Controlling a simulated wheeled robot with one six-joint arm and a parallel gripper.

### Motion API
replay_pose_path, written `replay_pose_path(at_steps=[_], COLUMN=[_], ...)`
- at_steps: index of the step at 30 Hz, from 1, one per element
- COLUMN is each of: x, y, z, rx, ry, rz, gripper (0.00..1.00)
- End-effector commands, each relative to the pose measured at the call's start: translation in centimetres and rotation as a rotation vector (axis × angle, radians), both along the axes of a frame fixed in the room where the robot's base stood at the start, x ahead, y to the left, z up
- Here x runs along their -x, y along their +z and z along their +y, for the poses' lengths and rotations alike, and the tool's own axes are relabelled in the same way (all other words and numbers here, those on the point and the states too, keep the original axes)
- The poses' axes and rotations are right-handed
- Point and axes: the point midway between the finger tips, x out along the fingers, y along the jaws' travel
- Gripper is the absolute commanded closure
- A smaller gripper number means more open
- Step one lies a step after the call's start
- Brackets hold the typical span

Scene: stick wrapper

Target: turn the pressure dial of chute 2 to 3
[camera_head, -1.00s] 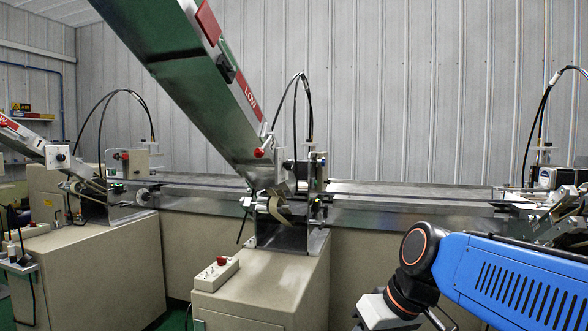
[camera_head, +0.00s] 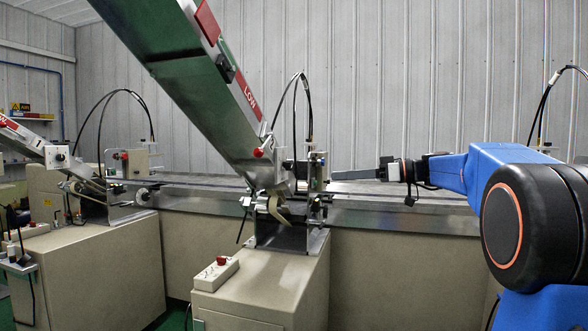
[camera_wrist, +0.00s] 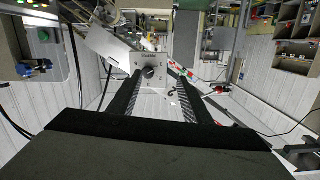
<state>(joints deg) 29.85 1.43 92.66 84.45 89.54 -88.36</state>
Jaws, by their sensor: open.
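My gripper (camera_head: 336,171) is at the right of the middle chute's machine (camera_head: 290,190) in the head view, pointing left towards it. In the wrist view my gripper (camera_wrist: 160,78) has its two dark fingers apart, with nothing between them. A pale square plate with a round black dial knob (camera_wrist: 149,72) shows ahead, near the gap between the fingertips. In the head view I cannot make out this dial on the middle machine. Another dial plate (camera_head: 58,157) is on the left chute.
The sloping middle chute (camera_head: 185,75) with a red LOW label rises to the upper left. A black hose (camera_head: 302,80) arches above its machine. A long metal conveyor (camera_head: 400,212) runs behind. A switch box (camera_head: 216,273) sits on the beige cabinet.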

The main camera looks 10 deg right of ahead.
Motion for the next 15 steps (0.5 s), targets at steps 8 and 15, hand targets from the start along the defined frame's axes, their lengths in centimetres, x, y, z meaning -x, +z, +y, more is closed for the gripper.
replay_pose_path(at_steps=[8,15], x=[-2.0,-3.2], y=[2.5,2.5], z=[-3.1,-0.9], rx=[-0.034,-0.035], ry=[0.003,0.006], rz=[-0.151,-0.152], gripper=[0.56,0.56])
